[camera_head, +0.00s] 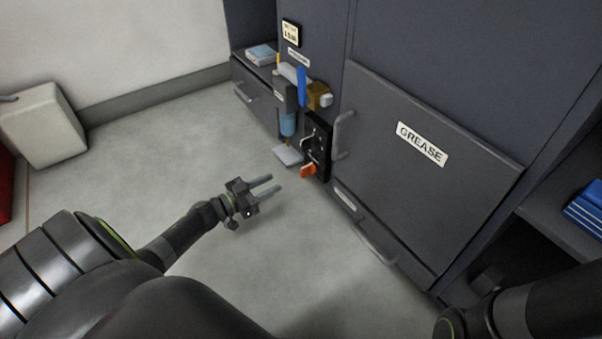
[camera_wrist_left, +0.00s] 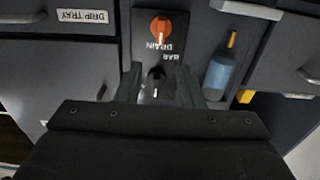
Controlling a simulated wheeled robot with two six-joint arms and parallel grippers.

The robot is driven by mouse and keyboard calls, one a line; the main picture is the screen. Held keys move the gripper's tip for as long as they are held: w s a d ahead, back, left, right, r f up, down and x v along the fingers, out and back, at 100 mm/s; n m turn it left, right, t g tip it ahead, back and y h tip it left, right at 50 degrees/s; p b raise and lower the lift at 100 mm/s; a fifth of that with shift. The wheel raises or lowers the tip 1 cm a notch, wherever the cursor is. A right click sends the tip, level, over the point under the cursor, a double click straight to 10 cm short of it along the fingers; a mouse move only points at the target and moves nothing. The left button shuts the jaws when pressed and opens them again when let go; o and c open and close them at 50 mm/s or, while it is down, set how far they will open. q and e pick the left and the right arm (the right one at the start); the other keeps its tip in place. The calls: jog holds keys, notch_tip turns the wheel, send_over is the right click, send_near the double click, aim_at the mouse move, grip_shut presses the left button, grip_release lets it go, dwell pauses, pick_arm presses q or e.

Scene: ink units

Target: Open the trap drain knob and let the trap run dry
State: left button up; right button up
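An orange knob (camera_head: 308,170) sits low on a black panel (camera_head: 318,140) at the cabinet front. In the left wrist view the orange knob (camera_wrist_left: 161,27) is beside the word DRAIN, and a black knob (camera_wrist_left: 157,74) is beside the word BAR. The trap's blue bowl (camera_head: 288,123) hangs beside the panel; it also shows in the left wrist view (camera_wrist_left: 218,74). I cannot read its liquid level. My left gripper (camera_head: 275,183) is open and empty, in front of the panel and apart from the orange knob. My right gripper is out of view.
A pale tray (camera_head: 288,156) lies below the bowl. A blue lever (camera_head: 301,87) and brass fitting (camera_head: 319,95) are above. The GREASE door (camera_head: 430,170) and its handle (camera_head: 343,134) stand right of the panel. The floor (camera_head: 170,145) on the left is clear.

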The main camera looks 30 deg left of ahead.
aim_at(301, 169)
pick_arm(q)
jog(key=b+x, duration=0.4)
jog(key=x, duration=0.6)
jog(key=shift+f, duration=0.1)
jog(key=shift+w+d, duration=0.2)
jog(key=shift+w, duration=0.3)
grip_shut()
